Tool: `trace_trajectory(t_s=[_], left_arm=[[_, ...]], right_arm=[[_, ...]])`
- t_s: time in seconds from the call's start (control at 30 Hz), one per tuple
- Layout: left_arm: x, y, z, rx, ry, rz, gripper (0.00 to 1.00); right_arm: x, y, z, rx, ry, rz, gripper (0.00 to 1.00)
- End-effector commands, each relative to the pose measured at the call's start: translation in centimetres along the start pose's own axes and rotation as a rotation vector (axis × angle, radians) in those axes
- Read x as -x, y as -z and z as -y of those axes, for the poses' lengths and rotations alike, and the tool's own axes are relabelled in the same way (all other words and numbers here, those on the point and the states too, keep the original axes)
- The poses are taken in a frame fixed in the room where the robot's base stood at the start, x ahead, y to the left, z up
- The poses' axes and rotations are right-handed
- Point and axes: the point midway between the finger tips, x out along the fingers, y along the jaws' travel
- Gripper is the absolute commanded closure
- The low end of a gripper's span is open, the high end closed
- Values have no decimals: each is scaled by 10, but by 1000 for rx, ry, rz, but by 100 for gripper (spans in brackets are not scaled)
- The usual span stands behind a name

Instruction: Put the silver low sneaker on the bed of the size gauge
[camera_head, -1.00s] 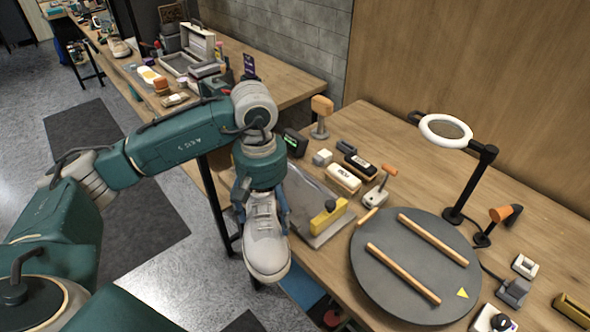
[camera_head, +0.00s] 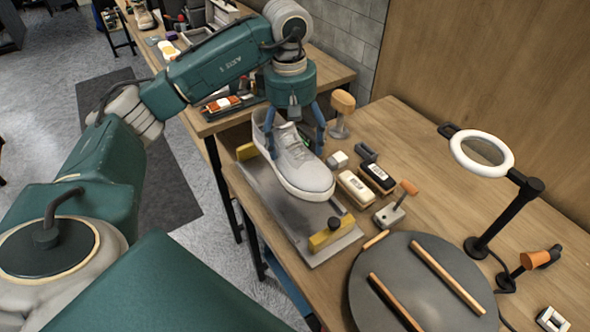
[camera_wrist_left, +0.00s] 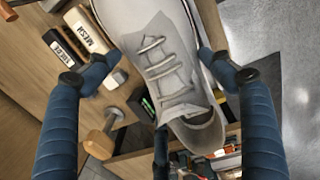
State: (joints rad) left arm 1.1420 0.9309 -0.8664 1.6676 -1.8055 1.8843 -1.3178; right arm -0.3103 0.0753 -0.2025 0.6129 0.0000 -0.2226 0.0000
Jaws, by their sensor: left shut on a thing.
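The silver low sneaker (camera_head: 302,172), light grey with pale laces, is over the bed of the size gauge (camera_head: 283,212). The gauge is a grey metal plate with yellow blocks at its near and far ends. The toe points toward the near yellow block (camera_head: 331,233). I cannot tell whether the sole touches the bed. My left gripper (camera_head: 292,135) comes down from above and is shut on the sneaker. In the left wrist view its blue fingers (camera_wrist_left: 160,80) flank the sneaker (camera_wrist_left: 165,62), whose heel opening is at the bottom. My right gripper is out of view.
Right of the gauge lie two labelled brushes (camera_head: 355,187), a small orange-handled tool (camera_head: 391,215) and a wooden-topped stand (camera_head: 341,112). A round grey turntable (camera_head: 420,262) with wooden bars is at the near right. A ring magnifier lamp (camera_head: 482,153) stands behind it.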

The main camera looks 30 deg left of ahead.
Motion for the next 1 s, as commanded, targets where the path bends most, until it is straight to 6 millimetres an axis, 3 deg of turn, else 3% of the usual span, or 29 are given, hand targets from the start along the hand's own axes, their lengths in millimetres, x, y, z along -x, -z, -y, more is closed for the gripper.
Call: trace_trajectory(t_s=[0.2,0.43,0.6,0.93,0.97,1.0], left_arm=[[-46,0,3,0,2,1,75],[-68,0,3,-1,0,0,75],[-93,1,5,-1,1,1,75],[-105,1,5,-1,-3,-1,75],[-106,1,5,-1,-1,-1,14],[-106,1,5,-1,-1,-1,6]], right_arm=[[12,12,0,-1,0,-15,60],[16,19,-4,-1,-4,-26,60],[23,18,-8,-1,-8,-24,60],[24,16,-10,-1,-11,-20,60],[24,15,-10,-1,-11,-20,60],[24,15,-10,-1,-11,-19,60]])
